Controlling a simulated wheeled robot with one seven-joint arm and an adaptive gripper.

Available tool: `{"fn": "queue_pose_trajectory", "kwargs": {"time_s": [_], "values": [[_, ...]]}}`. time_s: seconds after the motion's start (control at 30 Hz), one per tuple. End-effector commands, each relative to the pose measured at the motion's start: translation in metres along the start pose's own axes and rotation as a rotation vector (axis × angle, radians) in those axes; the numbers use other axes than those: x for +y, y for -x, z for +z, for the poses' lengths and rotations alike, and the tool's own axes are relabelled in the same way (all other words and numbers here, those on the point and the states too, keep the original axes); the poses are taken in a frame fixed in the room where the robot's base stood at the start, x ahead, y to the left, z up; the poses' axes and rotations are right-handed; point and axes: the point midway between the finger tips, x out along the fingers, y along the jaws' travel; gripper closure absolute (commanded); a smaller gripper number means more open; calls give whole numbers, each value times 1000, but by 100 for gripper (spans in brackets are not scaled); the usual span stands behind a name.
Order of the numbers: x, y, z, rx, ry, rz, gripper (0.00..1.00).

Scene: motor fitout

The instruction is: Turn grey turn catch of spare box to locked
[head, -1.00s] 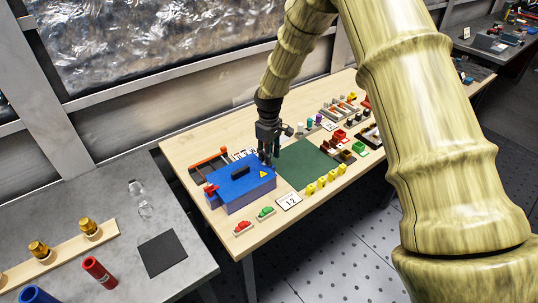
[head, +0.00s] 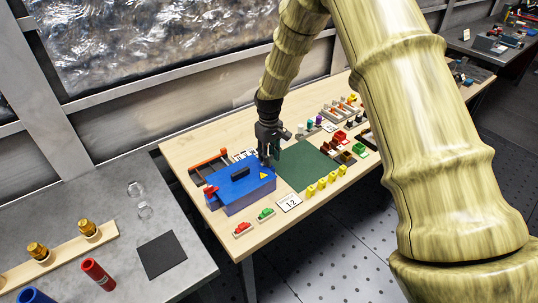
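The spare box appears to be the blue box (head: 240,193) on the wooden table, with a black handle (head: 240,173) on its lid, a yellow warning triangle and a red part (head: 210,191) at its left end. My gripper (head: 269,161) points down at the box's far right corner, at or just above the lid edge. The grey turn catch cannot be made out; the gripper may be hiding it. The fingers are dark and too small to tell whether they are open or shut, or whether they touch anything.
A green mat (head: 306,166) lies right of the box. Yellow parts (head: 325,183), a white card (head: 289,202) marked 12, and red and green pieces (head: 265,214) line the front edge. Bins and small parts crowd the table's far right. A grey table (head: 190,225) stands at left.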

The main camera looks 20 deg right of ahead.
Motion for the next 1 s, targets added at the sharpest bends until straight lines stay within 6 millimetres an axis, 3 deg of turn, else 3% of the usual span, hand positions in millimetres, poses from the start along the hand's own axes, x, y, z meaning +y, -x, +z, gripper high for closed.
{"fn": "queue_pose_trajectory", "kwargs": {"time_s": [0.03,0.1,0.13,0.57,1.0], "values": [[1,2,-2,6,0,2,63],[1,2,-2,5,0,2,50],[1,2,-2,5,0,2,48],[1,8,-1,3,1,1,48],[1,82,-1,4,0,1,48]]}}
